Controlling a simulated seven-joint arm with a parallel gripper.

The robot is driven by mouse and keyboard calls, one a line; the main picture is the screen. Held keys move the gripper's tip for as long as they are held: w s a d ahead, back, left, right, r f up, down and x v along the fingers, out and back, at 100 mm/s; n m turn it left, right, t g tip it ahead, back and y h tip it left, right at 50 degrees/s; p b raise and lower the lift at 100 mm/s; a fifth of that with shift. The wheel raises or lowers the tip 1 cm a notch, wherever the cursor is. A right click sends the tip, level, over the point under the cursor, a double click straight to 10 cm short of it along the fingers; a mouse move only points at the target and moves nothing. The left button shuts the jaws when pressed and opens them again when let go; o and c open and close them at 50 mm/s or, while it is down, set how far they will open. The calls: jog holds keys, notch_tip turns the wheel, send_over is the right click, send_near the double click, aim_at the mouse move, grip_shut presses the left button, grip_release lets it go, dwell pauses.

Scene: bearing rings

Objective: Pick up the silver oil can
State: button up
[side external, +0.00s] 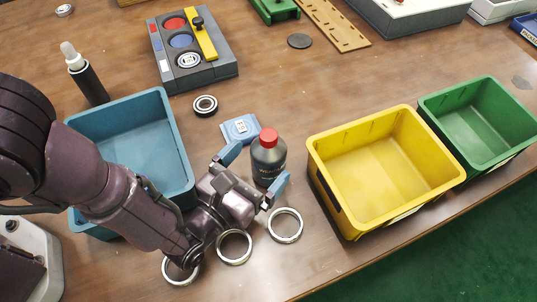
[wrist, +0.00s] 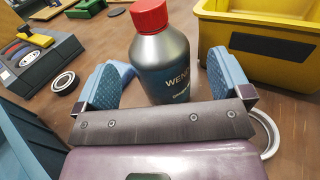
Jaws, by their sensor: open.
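The silver oil can (side external: 268,160) is a dark silver-grey bottle with a red cap, standing upright on the table between the blue bin and the yellow bin. It also shows in the wrist view (wrist: 160,65), with white lettering on its front. My gripper (side external: 260,170) is open, its blue-padded fingers spread on either side of the can. In the wrist view the fingers (wrist: 165,82) flank the can's lower body, with a visible gap on the right.
Several steel rings (side external: 285,225) lie near my gripper, and a black-edged bearing (side external: 205,105) lies behind. A blue packet (side external: 240,129) lies just behind the can. The yellow bin (side external: 320,178) stands close on the right, a green bin (side external: 432,122) beyond, a blue bin (side external: 180,150) on the left.

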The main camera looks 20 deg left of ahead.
aim_at(270, 149)
jog(key=x, duration=0.4)
jog(key=shift+r, duration=0.1)
jog(key=c, duration=1)
jog(key=shift+c, duration=0.9)
jog(key=shift+r, duration=0.15)
